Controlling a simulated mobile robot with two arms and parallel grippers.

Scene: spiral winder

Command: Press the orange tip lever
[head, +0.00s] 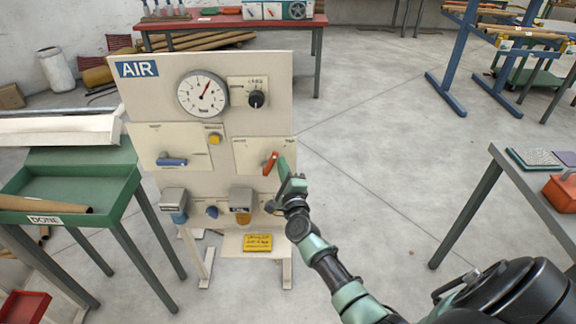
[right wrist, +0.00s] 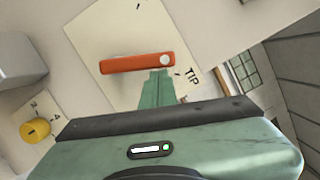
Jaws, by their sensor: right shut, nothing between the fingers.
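The orange tip lever (head: 270,163) is on a cream plate (head: 250,148) at the right side of the AIR panel. It stands tilted in the head view. In the right wrist view the lever (right wrist: 130,64) lies across the plate, with a pale round spot at its right end, near the word TIP. My right gripper (head: 283,164) is shut and empty, just right of the lever. In the right wrist view its fingertips (right wrist: 158,74) reach the lever's lower edge near the right end. I cannot tell whether they touch it. My left gripper is out of view.
The AIR panel (head: 140,98) also bears a gauge (head: 203,94), a black knob (head: 256,99), a blue lever (head: 172,161) and lower controls. A green DONE table (head: 70,187) stands left. A grey table (head: 505,185) stands right. Open floor lies between panel and grey table.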

